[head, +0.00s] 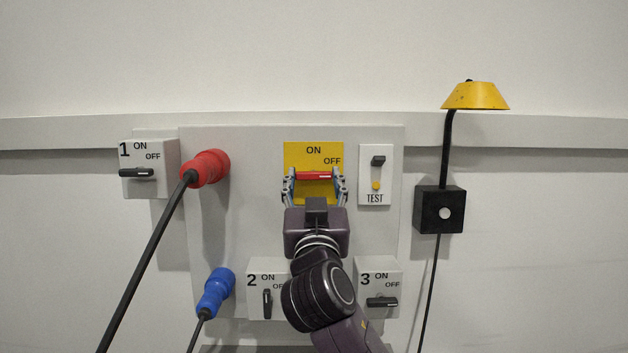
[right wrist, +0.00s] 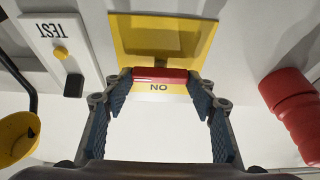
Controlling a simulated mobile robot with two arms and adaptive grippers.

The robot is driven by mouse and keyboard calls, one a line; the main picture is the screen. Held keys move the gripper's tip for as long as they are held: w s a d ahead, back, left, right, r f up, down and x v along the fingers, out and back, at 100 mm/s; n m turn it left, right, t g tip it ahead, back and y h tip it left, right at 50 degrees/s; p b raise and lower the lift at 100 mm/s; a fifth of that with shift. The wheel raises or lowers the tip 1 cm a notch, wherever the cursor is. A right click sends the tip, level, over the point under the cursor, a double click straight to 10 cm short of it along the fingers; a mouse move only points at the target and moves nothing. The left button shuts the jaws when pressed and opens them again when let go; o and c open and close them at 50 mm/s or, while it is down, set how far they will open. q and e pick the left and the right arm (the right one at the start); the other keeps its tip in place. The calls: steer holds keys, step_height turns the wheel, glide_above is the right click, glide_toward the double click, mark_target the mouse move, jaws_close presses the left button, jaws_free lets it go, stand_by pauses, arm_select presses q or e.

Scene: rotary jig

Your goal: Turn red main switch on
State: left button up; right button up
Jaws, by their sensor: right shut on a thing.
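The red main switch handle (head: 314,175) lies horizontal on its yellow plate (head: 314,149), marked ON at the top and OFF at the right. A white mark shows near its right end, on the OFF side. My right gripper (head: 314,184) is in front of the plate with a finger at each end of the handle, shut on it. In the right wrist view the red handle (right wrist: 160,76) spans between the blue-padded fingertips of the gripper (right wrist: 160,90), with the yellow plate (right wrist: 160,30) behind. My left gripper is not in view.
Right of the plate is a TEST panel (head: 376,188). Switch 1 (head: 136,173), a red plug (head: 206,168) and a blue plug (head: 216,292) with cables are left. Switches 2 (head: 267,302) and 3 (head: 382,302) are below. A yellow lamp (head: 475,96) stands right.

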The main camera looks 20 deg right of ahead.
steer(key=n+y+p, duration=0.2)
steer(key=n, duration=0.1)
steer(key=shift+d+r+n, duration=0.1)
steer(key=shift+r+n, duration=0.05)
steer(key=shift+n, duration=0.15)
steer(key=n+y+p, duration=0.2)
steer(key=n+p, duration=0.3)
steer(key=n+g+y+p, duration=0.1)
steer(key=n+y+p, duration=0.1)
steer(key=n+p, duration=0.3)
steer(key=n+g+y+p, duration=0.1)
steer(key=n+p, duration=0.4)
steer(key=p, duration=0.1)
steer(key=shift+d+r+y, duration=0.1)
steer(key=shift+r+y, duration=0.15)
steer(key=shift+y, duration=0.15)
steer(key=shift+f+n+g+p, duration=0.1)
steer(key=shift+n+g+p, duration=0.4)
steer(key=shift+n+p, duration=0.3)
steer(key=shift+f+n+g+y, duration=0.15)
steer(key=shift+n+g+y, duration=0.2)
steer(key=shift+n, duration=0.65)
steer(key=shift+f+p, duration=0.1)
steer(key=shift+p, duration=0.2)
